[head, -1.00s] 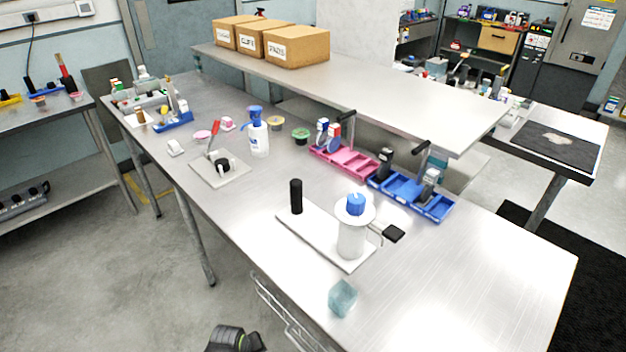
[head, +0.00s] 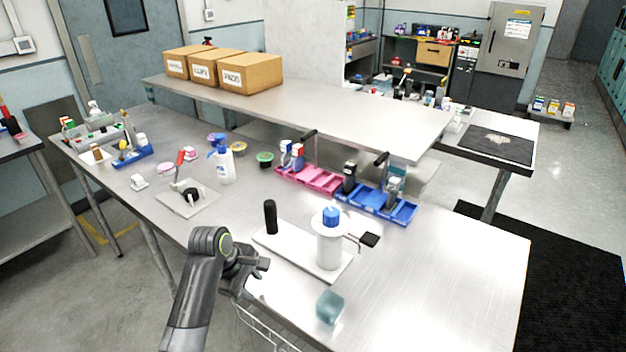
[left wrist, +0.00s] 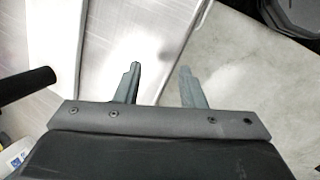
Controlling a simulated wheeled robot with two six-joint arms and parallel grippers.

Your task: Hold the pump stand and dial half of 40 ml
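The pump stand is a flat white base (head: 290,252) on the steel table. A black upright post (head: 270,216) stands at its left end. A white cylinder with a blue dial (head: 331,216) on top stands at its right end, with a black side handle (head: 369,240). My left gripper (head: 264,268) is at the table's front edge, in front of the base and apart from it. In the left wrist view its two fingers (left wrist: 160,85) are spread with nothing between them. The black post (left wrist: 28,86) and white base (left wrist: 80,45) show there too. My right gripper is not in view.
A pale blue-green cube (head: 330,307) sits near the front edge. Pink (head: 310,180) and blue (head: 378,205) trays stand behind the stand. A white bottle with a blue top (head: 224,165) stands further left. The table's right part is clear.

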